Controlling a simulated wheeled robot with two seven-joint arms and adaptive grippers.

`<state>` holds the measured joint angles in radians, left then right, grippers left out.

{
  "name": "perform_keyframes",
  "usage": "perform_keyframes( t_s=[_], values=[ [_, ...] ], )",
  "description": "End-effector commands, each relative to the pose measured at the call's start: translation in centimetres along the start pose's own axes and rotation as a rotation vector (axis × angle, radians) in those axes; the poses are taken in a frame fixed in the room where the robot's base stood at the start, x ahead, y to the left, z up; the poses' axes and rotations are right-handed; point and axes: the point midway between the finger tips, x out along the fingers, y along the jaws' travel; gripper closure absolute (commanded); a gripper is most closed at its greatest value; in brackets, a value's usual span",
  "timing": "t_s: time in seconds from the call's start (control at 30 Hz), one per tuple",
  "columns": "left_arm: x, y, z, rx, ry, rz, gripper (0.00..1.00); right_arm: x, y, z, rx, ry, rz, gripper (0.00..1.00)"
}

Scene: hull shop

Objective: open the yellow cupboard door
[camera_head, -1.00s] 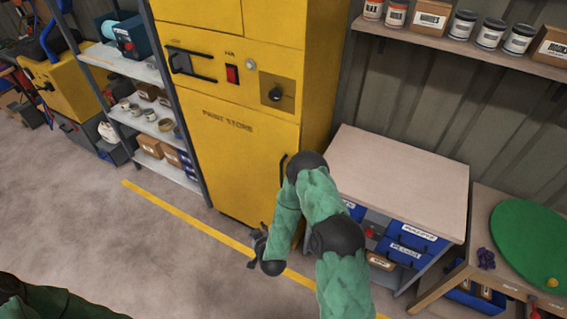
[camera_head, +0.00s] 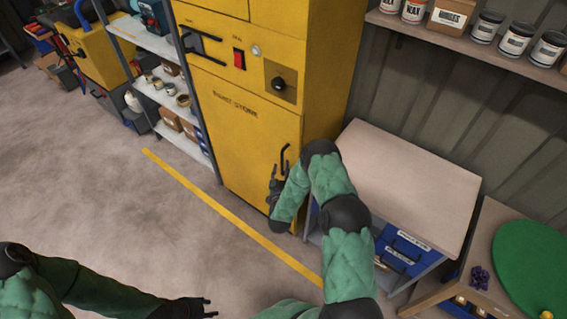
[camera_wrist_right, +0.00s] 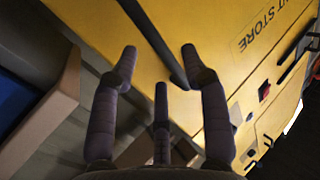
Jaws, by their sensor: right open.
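The yellow cupboard door (camera_head: 235,148) is marked "PAINT STORE" and looks shut. Its upright black handle (camera_head: 284,160) is near the door's right edge. My right gripper (camera_head: 273,186) is at the handle's lower part, partly hidden by my own arm. In the right wrist view, my right gripper (camera_wrist_right: 160,58) is open, and the dark handle bar (camera_wrist_right: 152,42) runs between its spread fingers. I cannot tell whether a finger touches it. My left gripper (camera_head: 205,307) is low over the floor, away from the cupboard; its opening is unclear.
A low workbench (camera_head: 410,185) with blue drawers stands close to the right of the cupboard. A shelf rack (camera_head: 165,95) stands on its left. The floor (camera_head: 110,200) in front is clear, crossed by a yellow line (camera_head: 235,220).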

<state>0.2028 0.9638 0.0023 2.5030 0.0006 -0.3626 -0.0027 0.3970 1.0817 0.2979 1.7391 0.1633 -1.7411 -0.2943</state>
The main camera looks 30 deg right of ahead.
Motion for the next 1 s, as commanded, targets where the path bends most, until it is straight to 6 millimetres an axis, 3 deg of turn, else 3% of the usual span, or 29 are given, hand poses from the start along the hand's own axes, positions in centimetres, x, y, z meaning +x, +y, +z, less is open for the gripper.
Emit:
perform_keyframes(
  t_s=[0.1, 0.3, 0.67, 0.83, 1.0],
  values=[
    [0.4, -0.1, 0.0, 0.000, 0.000, 0.000, 0.60, 1.9, 0.0, 0.1, 0.001, 0.002, 0.001, 0.54],
    [0.6, -0.2, 0.0, 0.000, 0.000, 0.000, 0.60, 3.7, 0.0, 0.1, 0.001, 0.000, 0.000, 0.54],
    [0.6, -0.2, 0.0, 0.000, 0.000, 0.000, 0.60, 4.1, 0.0, 0.0, 0.001, -0.001, 0.000, 0.54],
    [0.6, -0.2, 0.0, 0.000, 0.000, 0.000, 0.60, 4.1, 0.0, 0.0, 0.001, -0.001, -0.001, 0.99],
    [0.6, -0.2, 0.0, 0.000, 0.000, 0.000, 0.60, 4.1, 0.0, 0.0, 0.001, -0.001, -0.001, 1.00]
  ],
)
